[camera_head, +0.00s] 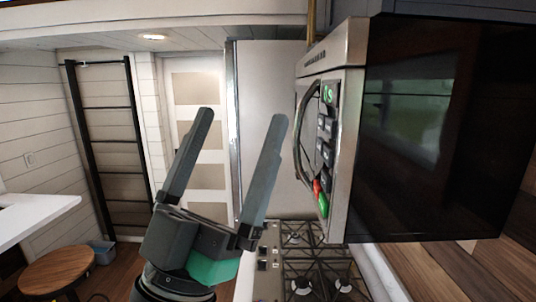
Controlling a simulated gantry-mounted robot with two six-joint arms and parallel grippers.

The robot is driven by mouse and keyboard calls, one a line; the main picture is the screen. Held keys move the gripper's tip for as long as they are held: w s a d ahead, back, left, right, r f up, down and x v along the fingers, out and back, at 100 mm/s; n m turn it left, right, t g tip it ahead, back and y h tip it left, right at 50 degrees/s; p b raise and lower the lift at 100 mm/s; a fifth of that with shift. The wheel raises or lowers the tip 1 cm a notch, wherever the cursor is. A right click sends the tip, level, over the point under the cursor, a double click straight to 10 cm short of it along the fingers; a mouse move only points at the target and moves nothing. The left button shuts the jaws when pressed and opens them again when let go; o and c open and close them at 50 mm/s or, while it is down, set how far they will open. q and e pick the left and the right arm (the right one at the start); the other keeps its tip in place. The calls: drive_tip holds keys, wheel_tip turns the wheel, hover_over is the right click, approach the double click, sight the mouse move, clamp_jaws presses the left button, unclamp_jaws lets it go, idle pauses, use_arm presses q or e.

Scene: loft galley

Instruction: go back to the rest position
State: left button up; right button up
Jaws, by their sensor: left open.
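My left gripper (236,134) is raised in the middle of the head view, its two long dark fingers pointing up and spread apart. It is open, with nothing between the fingers. It is left of the microwave (340,215) and apart from it in the picture. My right gripper is not in the view.
The microwave has a curved handle (303,132) and a column of buttons, above a gas stove (310,262). A tall pale panel (262,75) stands behind. A black ladder (108,125), a wooden stool (57,268) and a white counter (35,217) are at left.

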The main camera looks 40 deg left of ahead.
use_arm(q)
drive_tip(key=d+m+h, duration=0.3)
drive_tip(key=d+h, duration=0.2)
drive_tip(key=h, duration=0.3)
wheel_tip(320, 180, up, 15)
drive_tip(key=p, duration=1.5)
drive_tip(key=shift+w+a+f+g+p, duration=0.15)
drive_tip(key=shift+w+a+g+p, duration=0.1)
drive_tip(key=shift+g+p, duration=0.15)
